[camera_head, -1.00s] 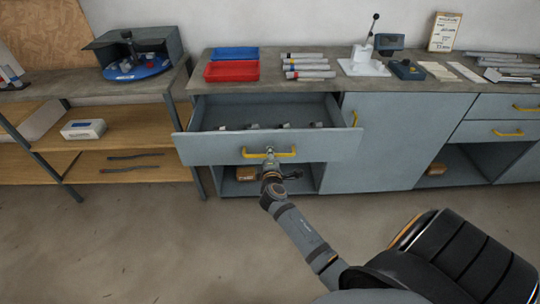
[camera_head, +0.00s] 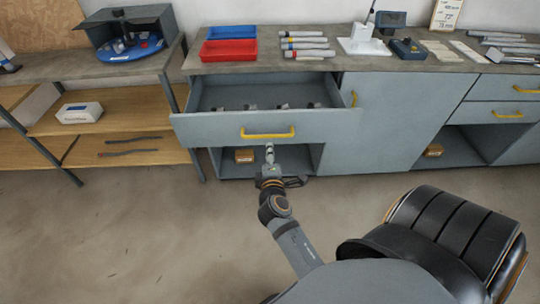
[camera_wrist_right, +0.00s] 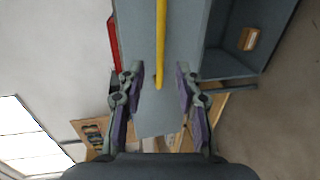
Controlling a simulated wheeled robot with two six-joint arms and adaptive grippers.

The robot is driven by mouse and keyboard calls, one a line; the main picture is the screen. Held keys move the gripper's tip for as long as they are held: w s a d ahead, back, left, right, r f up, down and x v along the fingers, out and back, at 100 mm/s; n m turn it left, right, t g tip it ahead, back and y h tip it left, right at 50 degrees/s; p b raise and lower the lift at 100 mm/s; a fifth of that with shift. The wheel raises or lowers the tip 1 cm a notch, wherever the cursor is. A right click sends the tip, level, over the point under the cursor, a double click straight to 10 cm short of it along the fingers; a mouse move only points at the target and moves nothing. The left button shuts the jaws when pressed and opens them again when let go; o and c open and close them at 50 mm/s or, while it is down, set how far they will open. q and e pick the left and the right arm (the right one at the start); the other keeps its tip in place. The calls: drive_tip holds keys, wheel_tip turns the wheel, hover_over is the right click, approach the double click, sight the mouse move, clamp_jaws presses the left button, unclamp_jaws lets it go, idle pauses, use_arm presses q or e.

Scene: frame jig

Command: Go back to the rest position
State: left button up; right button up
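My right gripper (camera_head: 269,152) is in front of the open drawer (camera_head: 215,128), just below its yellow handle (camera_head: 268,136) in the head view. In the right wrist view my right gripper (camera_wrist_right: 158,92) has its two fingers apart with nothing between them. The yellow handle (camera_wrist_right: 161,40) runs down from the top there, ahead of the fingers and clear of them. The drawer stands pulled out, with several small grey parts inside. My left gripper is not in either view.
The workbench top (camera_head: 375,60) holds a blue tray (camera_head: 232,32), a red tray (camera_head: 229,50) and several grey bars. A wooden shelf unit (camera_head: 110,118) stands at the left. A black-cushioned chair (camera_head: 450,235) is at the lower right. The floor (camera_head: 130,240) at left is clear.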

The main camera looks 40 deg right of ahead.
drive_tip(key=shift+s+a+r, duration=0.1)
drive_tip(key=shift+s, duration=0.15)
idle(0.3)
drive_tip(key=s+a+f+m+g+y+p, duration=0.1)
drive_tip(key=s+a+f+g+y, duration=0.15)
drive_tip(key=f, duration=0.75)
drive_tip(key=s+a+f+m+g+y+p, duration=0.15)
drive_tip(key=s+f, duration=0.25)
drive_tip(key=f, duration=0.6)
drive_tip(key=s+a+f+m+g+y, duration=0.15)
drive_tip(key=s+f, duration=0.25)
drive_tip(key=f, duration=0.7)
drive_tip(key=s+d+f+m+g+y+p, duration=0.1)
drive_tip(key=s+f+m+g, duration=0.2)
drive_tip(key=s+f, duration=0.4)
drive_tip(key=s+d+f+m+g+y+p, duration=0.1)
drive_tip(key=s+f, duration=0.6)
drive_tip(key=s, duration=1.3)
drive_tip(key=d+m+g, duration=0.1)
drive_tip(key=m+g, duration=0.1)
drive_tip(key=m, duration=0.1)
drive_tip(key=shift+d+m, duration=0.3)
